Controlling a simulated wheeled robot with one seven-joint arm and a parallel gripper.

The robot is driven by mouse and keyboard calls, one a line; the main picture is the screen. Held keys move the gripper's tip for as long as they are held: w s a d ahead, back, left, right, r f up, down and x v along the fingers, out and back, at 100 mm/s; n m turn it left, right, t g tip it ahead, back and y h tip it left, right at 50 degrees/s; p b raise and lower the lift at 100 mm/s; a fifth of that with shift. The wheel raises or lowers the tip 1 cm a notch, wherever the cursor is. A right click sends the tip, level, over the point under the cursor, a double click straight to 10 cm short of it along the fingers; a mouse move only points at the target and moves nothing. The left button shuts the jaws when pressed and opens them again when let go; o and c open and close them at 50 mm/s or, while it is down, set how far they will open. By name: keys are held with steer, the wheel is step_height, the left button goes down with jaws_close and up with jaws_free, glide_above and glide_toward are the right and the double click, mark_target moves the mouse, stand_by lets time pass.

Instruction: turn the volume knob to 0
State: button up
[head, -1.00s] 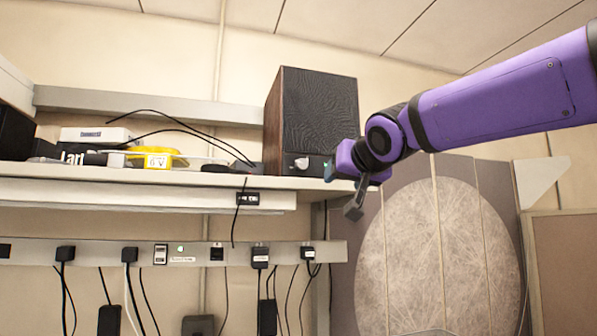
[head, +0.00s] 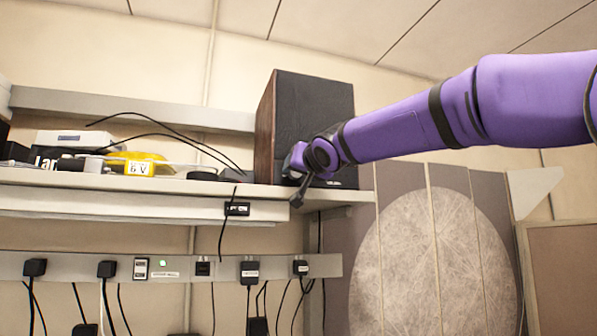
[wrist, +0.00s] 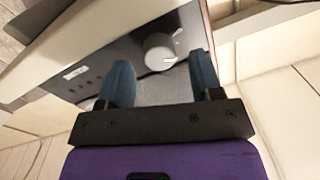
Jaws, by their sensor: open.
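The volume knob (wrist: 160,51) is a round, pale grey knob with a light pointer mark, on the dark front of the speaker in the wrist view. My gripper (wrist: 162,72) is open, with one blue finger on each side of the knob in that view. I cannot tell whether either finger touches it. In the head view my gripper (head: 297,163) is in front of the lower part of the black speaker (head: 315,110) with wooden sides, and it hides the knob there.
The speaker stands at the right end of a shelf (head: 170,187). A yellow 6 V device (head: 138,164), a white box (head: 75,140) and black cables are to its left. A power strip (head: 185,267) with several plugs runs below. A round, pale panel (head: 435,255) is at right.

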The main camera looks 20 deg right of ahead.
steer(key=shift+w, duration=0.7)
steer(key=shift+c, duration=0.4)
steer(key=c, duration=0.9)
steer(key=shift+o, duration=0.2)
steer(key=shift+n, duration=0.3)
steer(key=shift+a+n, duration=0.15)
steer(key=shift+n, duration=3.55)
